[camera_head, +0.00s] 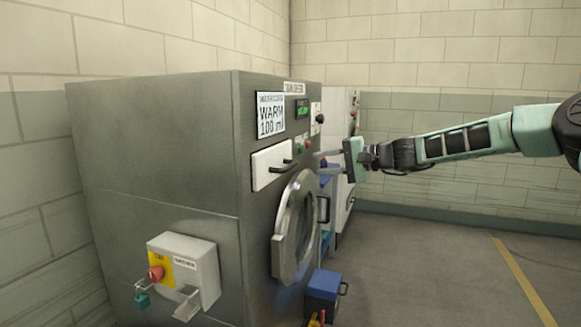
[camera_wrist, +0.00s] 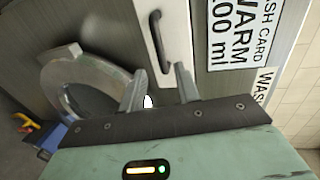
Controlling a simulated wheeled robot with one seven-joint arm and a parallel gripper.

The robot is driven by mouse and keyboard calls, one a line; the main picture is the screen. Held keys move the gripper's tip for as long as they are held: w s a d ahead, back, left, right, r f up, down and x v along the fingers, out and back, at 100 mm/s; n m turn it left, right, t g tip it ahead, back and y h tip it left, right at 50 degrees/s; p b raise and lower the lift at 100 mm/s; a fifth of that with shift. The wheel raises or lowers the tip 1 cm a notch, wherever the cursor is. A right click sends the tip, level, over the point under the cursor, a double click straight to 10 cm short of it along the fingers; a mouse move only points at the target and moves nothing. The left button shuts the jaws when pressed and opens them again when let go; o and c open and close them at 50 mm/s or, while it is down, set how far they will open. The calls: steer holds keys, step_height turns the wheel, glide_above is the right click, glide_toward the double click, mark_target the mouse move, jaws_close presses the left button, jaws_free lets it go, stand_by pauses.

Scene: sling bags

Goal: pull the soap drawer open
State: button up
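The soap drawer (camera_head: 266,168) is a white panel with a black bar handle (camera_head: 281,167) on the front of the grey washer, above the round door. The drawer front looks flush with the machine. In the wrist view the white drawer (camera_wrist: 172,14) and its black handle (camera_wrist: 158,40) lie just beyond my fingertips. My gripper (camera_head: 325,166) is out in front of the washer, to the right of the handle and apart from it. In the wrist view my gripper (camera_wrist: 158,78) is open, with an empty gap between its two grey fingers.
The round washer door (camera_head: 296,228) sits below the drawer, and shows in the wrist view (camera_wrist: 85,88). A grey box with a red button (camera_head: 185,262) juts from the washer's side. A blue box (camera_head: 323,285) stands low in front. Floor to the right is clear.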

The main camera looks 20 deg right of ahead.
mark_target(293, 166)
steer(key=p+x, duration=0.1)
steer(key=x, duration=0.9)
steer(key=shift+w+a+f, duration=0.1)
jaws_close()
